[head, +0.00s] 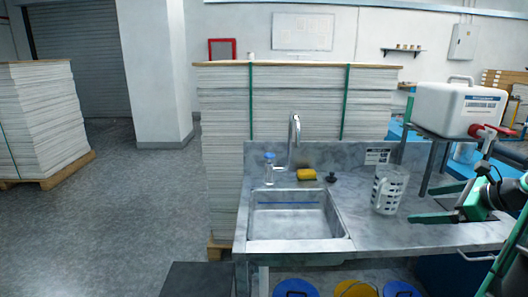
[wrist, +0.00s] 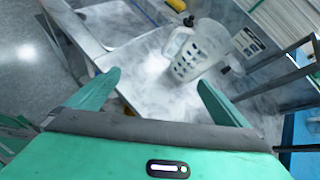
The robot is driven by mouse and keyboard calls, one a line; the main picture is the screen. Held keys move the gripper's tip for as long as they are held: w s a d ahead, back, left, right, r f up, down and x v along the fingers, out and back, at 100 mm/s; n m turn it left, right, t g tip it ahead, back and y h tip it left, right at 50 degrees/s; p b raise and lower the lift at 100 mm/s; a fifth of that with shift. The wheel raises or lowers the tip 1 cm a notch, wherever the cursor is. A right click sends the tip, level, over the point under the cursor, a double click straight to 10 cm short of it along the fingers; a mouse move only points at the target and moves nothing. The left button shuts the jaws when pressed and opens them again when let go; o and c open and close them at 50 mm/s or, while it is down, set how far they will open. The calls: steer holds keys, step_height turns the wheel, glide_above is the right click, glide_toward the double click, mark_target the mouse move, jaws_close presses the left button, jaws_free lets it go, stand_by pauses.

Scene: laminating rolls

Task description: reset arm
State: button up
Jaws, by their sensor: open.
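My gripper (head: 437,204) is at the right of the head view, above the grey counter, with its green fingers pointing left. In the wrist view my gripper (wrist: 160,98) has its two fingers wide apart with nothing between them.
A sink (head: 292,219) is left of the pitcher, with a faucet (head: 294,135), soap bottle (head: 269,170) and yellow sponge (head: 306,174) behind it. A white jug (head: 462,108) with a red tap (head: 489,132) stands on a raised stand close to my arm. Board stacks (head: 222,110) stand behind.

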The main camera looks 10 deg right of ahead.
steer(key=s+a+f+n+g, duration=0.1)
steer(key=a+f+n+g, duration=0.25)
steer(key=a+n, duration=0.35)
steer(key=s+a+n+g+h, duration=0.1)
steer(key=s+a+n+g, duration=0.2)
steer(key=s+a+n, duration=0.3)
steer(key=s+a+f+n+g+h, duration=0.1)
steer(key=s+a+n+g, duration=0.3)
steer(key=s+n, duration=0.6)
steer(key=s+a, duration=0.2)
steer(key=shift+s+a+h, duration=0.2)
steer(key=shift+s+h, duration=0.1)
steer(key=shift+s, duration=0.05)
steer(key=shift+c, duration=0.3)
